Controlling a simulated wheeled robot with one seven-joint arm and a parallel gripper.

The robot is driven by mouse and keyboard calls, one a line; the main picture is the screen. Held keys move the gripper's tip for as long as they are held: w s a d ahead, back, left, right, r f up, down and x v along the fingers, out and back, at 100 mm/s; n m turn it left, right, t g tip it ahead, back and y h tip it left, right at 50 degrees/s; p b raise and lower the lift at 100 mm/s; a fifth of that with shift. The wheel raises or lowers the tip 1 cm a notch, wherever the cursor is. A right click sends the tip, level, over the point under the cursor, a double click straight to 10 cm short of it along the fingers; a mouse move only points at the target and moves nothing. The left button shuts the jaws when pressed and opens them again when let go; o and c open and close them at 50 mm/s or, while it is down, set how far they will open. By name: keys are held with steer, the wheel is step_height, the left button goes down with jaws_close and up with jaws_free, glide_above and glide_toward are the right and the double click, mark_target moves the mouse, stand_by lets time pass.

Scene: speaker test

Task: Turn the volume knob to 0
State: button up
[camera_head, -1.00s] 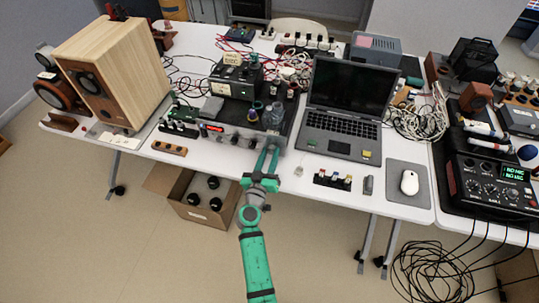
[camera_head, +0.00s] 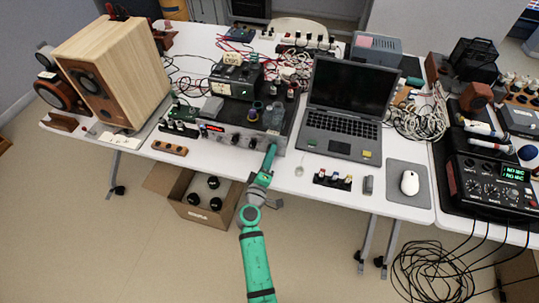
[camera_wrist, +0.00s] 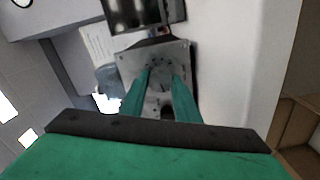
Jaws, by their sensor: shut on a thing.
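The amplifier (camera_head: 240,137) is a dark box with a grey front panel, several small knobs and a red lit display (camera_head: 211,127), standing at the table's front edge. My green gripper (camera_head: 272,147) reaches its front panel near the right end. In the wrist view, the two fingers (camera_wrist: 160,78) meet the grey panel (camera_wrist: 128,64) on both sides of the volume knob, inside a ring of small marks. The gripper is shut on the knob. The knob itself is mostly hidden by the fingers, and its pointer and setting cannot be read.
A laptop (camera_head: 345,100) stands right of the amplifier, with a small box of coloured knobs (camera_head: 332,180) before it. A wooden speaker (camera_head: 115,75) stands left. A cardboard box (camera_head: 222,212) sits on the floor under the table, left of my arm.

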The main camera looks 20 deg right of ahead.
steer(key=n, duration=0.3)
steer(key=shift+s+f+n, duration=0.1)
steer(key=shift+n, duration=1.7)
steer(key=o, duration=1.1)
steer(key=shift+c, duration=0.2)
steer(key=v, duration=1)
steer(key=shift+s+a, duration=0.25)
steer(key=shift+a, duration=0.1)
